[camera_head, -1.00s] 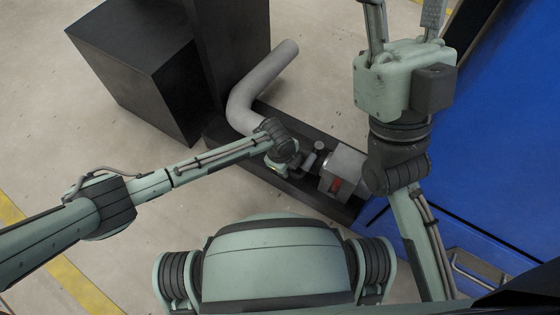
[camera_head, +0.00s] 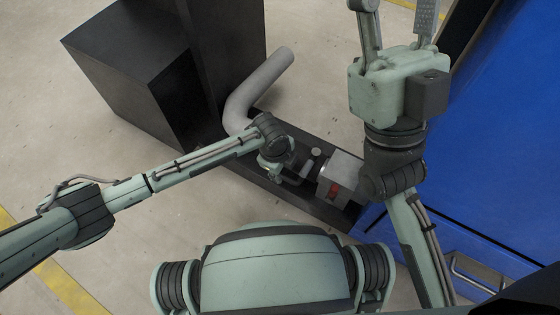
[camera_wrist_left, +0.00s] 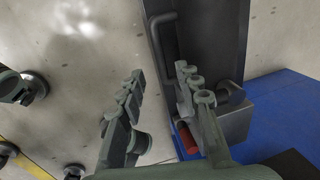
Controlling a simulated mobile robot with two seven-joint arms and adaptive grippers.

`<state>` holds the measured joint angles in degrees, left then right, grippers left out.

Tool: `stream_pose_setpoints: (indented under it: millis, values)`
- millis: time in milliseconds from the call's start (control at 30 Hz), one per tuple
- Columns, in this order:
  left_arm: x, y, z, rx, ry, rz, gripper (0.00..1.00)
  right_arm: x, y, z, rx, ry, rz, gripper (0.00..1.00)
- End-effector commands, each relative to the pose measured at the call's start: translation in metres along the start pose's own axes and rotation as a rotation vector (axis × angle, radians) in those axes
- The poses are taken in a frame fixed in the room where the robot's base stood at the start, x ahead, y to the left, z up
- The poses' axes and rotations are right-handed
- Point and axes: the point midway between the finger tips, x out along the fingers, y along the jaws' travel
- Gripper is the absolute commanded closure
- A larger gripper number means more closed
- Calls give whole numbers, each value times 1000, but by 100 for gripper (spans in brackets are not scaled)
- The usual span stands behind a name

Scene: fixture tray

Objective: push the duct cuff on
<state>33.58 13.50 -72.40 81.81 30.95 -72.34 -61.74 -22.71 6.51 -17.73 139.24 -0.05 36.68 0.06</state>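A grey bent pipe (camera_head: 240,105), possibly the duct, rises from the far part of a dark tray (camera_head: 325,211). A grey box (camera_head: 346,168) with a red part (camera_head: 334,190) stands at the tray's near end; the red part also shows in the left wrist view (camera_wrist_left: 187,138). I cannot tell for sure which piece is the duct cuff. My left gripper (camera_head: 292,170) is low over the tray, beside the box; in the left wrist view (camera_wrist_left: 160,84) its fingers are apart with nothing between them. My right gripper (camera_head: 398,14) is raised, fingers apart, tips cut off by the frame.
A tall black block (camera_head: 130,70) stands at the upper left, close to the pipe. A large blue cabinet (camera_head: 500,130) with a handle fills the right side. The floor at left is clear.

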Motion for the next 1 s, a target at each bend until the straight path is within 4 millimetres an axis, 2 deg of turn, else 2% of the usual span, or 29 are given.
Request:
stream_pose_setpoints:
  millis: [100, 333, 500, 1000]
  values:
    - [-26, -1, 0, 0, 1, -3, 66, 0, 0, 0, 0, 0, 0, 60]
    - [-57, 0, 0, -1, 0, -1, 66, 0, 0, 0, 0, 0, 0, 60]
    - [-64, 0, 0, -1, 0, 1, 66, 0, 0, 0, 0, 0, 0, 60]
    - [-63, 0, 0, -1, 1, 0, 66, 0, 0, 0, 0, 0, 0, 60]
